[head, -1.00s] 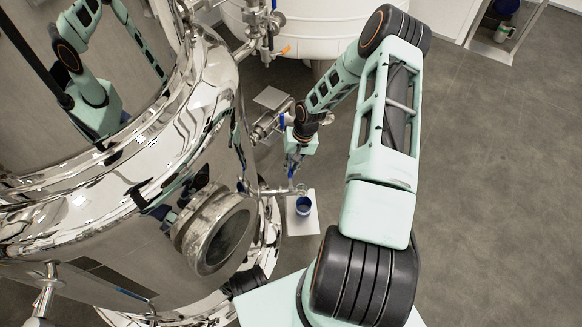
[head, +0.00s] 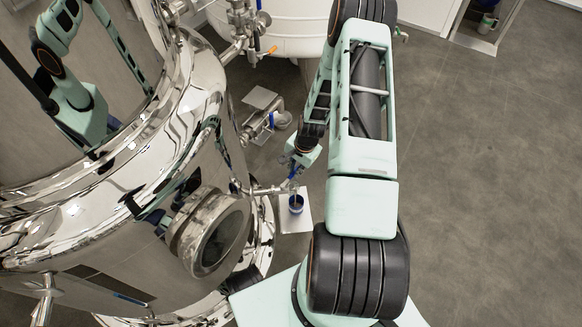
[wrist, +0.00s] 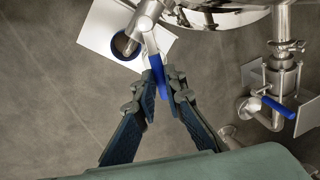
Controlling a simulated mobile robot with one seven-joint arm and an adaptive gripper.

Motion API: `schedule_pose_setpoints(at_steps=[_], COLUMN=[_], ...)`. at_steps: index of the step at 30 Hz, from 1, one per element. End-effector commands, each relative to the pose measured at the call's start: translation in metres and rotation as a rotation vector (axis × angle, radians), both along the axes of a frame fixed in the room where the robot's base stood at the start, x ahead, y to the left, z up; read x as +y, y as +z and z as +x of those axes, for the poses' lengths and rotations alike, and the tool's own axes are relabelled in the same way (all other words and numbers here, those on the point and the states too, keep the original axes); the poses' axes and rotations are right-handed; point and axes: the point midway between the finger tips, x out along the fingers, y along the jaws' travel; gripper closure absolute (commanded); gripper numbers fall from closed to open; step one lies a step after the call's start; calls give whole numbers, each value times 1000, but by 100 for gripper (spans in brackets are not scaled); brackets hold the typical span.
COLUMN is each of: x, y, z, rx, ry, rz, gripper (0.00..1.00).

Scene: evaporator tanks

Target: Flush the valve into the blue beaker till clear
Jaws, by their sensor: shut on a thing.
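The valve (head: 262,190) is a metal fitting on a short pipe from the shiny tank. Its lever with a blue handle (wrist: 156,62) shows in the wrist view, between my fingertips. My gripper (wrist: 159,76) is shut on that blue handle; in the head view my gripper (head: 291,178) is small and partly hidden by the valve. The blue beaker (head: 296,208) stands upright below the valve outlet; in the wrist view its rim (wrist: 116,47) is partly covered by the valve. Brownish contents show inside the beaker. I cannot make out a stream.
The beaker stands on a pale plate (head: 293,224) on the grey floor. The large polished tank (head: 100,220) with a round port (head: 216,238) is at the left. Another valve with a blue handle (wrist: 280,106) is nearby. A white tank (head: 290,35) stands behind. Floor at right is clear.

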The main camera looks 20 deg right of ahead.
Motion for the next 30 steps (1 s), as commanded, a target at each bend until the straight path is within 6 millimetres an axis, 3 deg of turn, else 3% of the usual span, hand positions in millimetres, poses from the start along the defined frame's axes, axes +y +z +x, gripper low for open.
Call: schedule_pose_setpoints(at_steps=[12, 28, 29, 30], x=[-4, -4, -4, -4], y=[0, 0, 0, 0], z=[-11, -12, -12, -12], rx=[0, 0, 0, 0], ry=[-182, -204, -204, -203], rz=[1, 1, 1, 1], gripper=[100, 100, 89, 84])
